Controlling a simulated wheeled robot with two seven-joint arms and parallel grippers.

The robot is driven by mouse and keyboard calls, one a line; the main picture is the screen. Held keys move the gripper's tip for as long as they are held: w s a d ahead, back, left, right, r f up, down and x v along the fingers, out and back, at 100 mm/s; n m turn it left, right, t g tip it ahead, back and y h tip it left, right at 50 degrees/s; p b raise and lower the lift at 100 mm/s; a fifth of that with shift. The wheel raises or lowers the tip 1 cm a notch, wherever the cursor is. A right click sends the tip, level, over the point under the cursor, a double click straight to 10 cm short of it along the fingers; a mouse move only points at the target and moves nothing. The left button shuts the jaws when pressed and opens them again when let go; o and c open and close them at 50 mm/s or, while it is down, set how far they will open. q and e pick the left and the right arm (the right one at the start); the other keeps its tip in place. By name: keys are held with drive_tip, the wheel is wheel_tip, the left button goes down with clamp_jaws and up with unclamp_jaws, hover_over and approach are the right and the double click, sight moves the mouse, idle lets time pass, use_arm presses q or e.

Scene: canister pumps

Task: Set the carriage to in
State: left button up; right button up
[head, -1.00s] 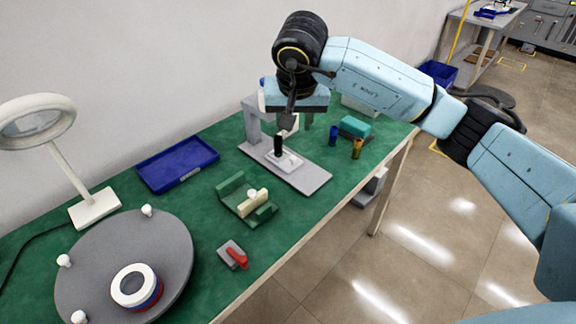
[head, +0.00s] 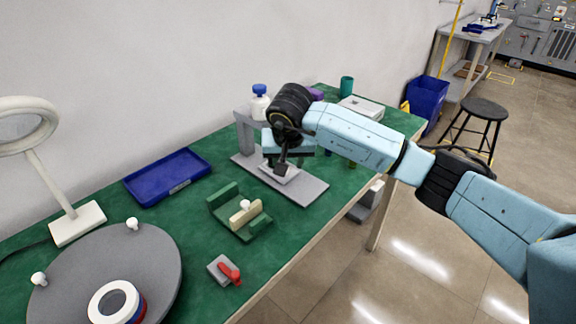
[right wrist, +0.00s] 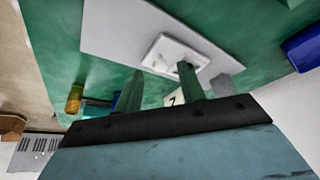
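A white block (head: 291,176) sits on a grey base plate (head: 313,188) under a grey upright frame (head: 246,137). The block shows in the right wrist view (right wrist: 170,50) with a rounded white part on top. My right gripper (head: 281,165) is low over this block and hides part of it; its fingers in the right wrist view (right wrist: 158,85) are apart, with nothing clearly gripped. A green fixture (head: 226,195) holds a cream block (head: 240,217) with a white knob (head: 245,204). No label shows which part is the carriage. My left gripper is not in view.
A blue tray (head: 167,177) lies at the back left. A white bottle (head: 260,103) is behind the frame. Green mat is bare around the fixture.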

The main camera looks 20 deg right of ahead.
drive_tip(key=shift+w+f, duration=0.15)
drive_tip(key=shift+f, duration=0.35)
clamp_jaws()
drive_tip(key=shift+d, duration=0.1)
